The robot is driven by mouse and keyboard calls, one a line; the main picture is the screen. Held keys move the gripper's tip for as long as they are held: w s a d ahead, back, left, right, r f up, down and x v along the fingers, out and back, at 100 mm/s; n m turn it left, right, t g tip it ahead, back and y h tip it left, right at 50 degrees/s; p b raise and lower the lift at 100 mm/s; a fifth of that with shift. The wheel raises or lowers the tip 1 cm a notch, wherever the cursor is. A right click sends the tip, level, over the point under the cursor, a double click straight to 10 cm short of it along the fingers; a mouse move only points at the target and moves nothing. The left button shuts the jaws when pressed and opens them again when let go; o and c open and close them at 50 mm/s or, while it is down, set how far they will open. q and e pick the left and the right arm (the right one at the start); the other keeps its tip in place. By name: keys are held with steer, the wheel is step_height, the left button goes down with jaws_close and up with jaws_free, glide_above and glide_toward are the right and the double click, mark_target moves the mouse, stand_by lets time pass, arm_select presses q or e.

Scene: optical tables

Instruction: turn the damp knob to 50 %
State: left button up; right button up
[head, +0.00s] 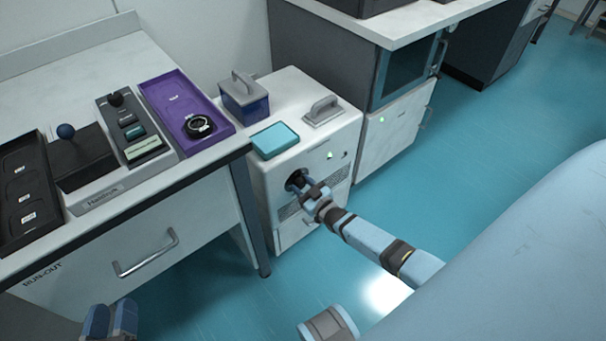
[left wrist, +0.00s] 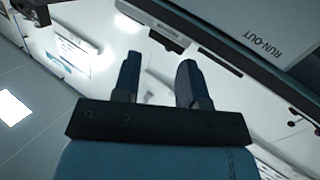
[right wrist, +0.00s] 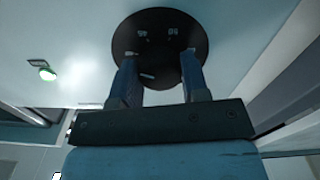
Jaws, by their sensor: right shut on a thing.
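The damp knob is a black round knob (head: 295,180) on the front of the white cabinet (head: 275,190) in the head view. In the right wrist view the knob (right wrist: 160,35) shows as a dark disc with small pale marks; I cannot read a setting. My right gripper (head: 305,187) is at the knob, shut on it, with one finger on each side in the right wrist view (right wrist: 158,75). My left gripper (head: 110,318) is low at the bottom left of the head view, away from the cabinet. In the left wrist view its fingers (left wrist: 160,80) stand apart with nothing between them.
A green light (right wrist: 47,74) sits beside the knob on the panel. On the cabinet top are a teal box (head: 275,140), a blue handled box (head: 244,98) and a grey handled block (head: 324,111). The left bench (head: 90,215) holds a purple tray (head: 165,90) and a control box (head: 130,130).

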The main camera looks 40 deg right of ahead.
steer(key=shift+m, duration=0.9)
steer(key=m, duration=0.2)
steer(key=shift+m, duration=0.4)
steer(key=m, duration=0.2)
steer(key=shift+m, duration=0.3)
steer(key=m, duration=0.2)
steer(key=shift+m, duration=0.4)
steer(key=m+b, duration=0.1)
steer(key=m, duration=0.1)
steer(key=shift+m, duration=0.4)
steer(key=shift+f+m+b, duration=0.1)
steer(key=shift+m+b, duration=0.2)
steer(key=shift+m, duration=1.4)
arm_select(q)
steer(key=shift+s+d+r+t+h+b, duration=0.15)
steer(key=shift+d+r+t+h, duration=0.15)
steer(key=shift+r, duration=0.4)
steer(key=shift+d+r+t+h+b, duration=0.15)
steer(key=shift+r+t+h, duration=0.15)
steer(key=shift+r, duration=0.4)
steer(key=shift+s+d+r+t+h+b, duration=0.1)
steer(key=shift+d+r+t+h, duration=0.1)
steer(key=shift+r+t, duration=0.35)
arm_select(e)
steer(key=shift+m, duration=0.7)
arm_select(q)
steer(key=shift+r, duration=0.2)
